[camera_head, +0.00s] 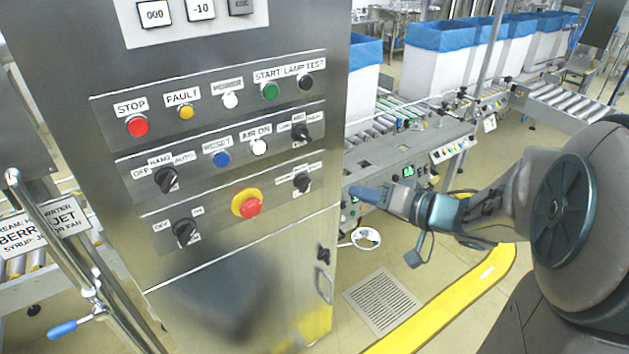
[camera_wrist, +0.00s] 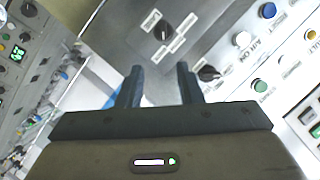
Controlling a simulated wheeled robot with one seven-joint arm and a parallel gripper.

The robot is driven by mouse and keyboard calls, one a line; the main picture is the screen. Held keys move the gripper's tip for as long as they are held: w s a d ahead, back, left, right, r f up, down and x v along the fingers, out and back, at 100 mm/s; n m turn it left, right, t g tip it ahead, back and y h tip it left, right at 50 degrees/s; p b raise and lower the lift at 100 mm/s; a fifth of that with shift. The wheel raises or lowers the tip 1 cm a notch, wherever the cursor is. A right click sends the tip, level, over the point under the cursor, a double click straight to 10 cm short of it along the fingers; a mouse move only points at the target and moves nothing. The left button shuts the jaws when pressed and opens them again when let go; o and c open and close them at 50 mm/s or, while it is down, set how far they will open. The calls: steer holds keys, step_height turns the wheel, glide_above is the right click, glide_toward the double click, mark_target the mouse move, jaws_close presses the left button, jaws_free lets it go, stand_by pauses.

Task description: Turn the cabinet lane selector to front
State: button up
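The steel cabinet (camera_head: 225,120) fills the left of the head view with rows of buttons and black rotary knobs. The black selector knob (camera_head: 301,182) at the right end of the lower row appears to be the lane selector. It also shows in the wrist view (camera_wrist: 163,29), above the gap between my fingers. Its small labels are too blurred to read, so its setting is unclear. My gripper (camera_head: 362,193) is to the right of the cabinet's edge. In the wrist view my gripper (camera_wrist: 160,76) is open and empty, its fingers apart from the knob.
A second black knob (camera_head: 301,132) sits just above, beside the white AIR ON button (camera_head: 259,147). A red emergency stop (camera_head: 250,207) with a yellow collar is left of the lower knob. A conveyor with its own control panel (camera_head: 408,171) stands behind my gripper.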

mark_target(309, 185)
steer(key=x, duration=1.3)
steer(key=shift+a+f, duration=0.15)
steer(key=shift+a, duration=0.4)
steer(key=shift+s, duration=0.1)
jaws_close()
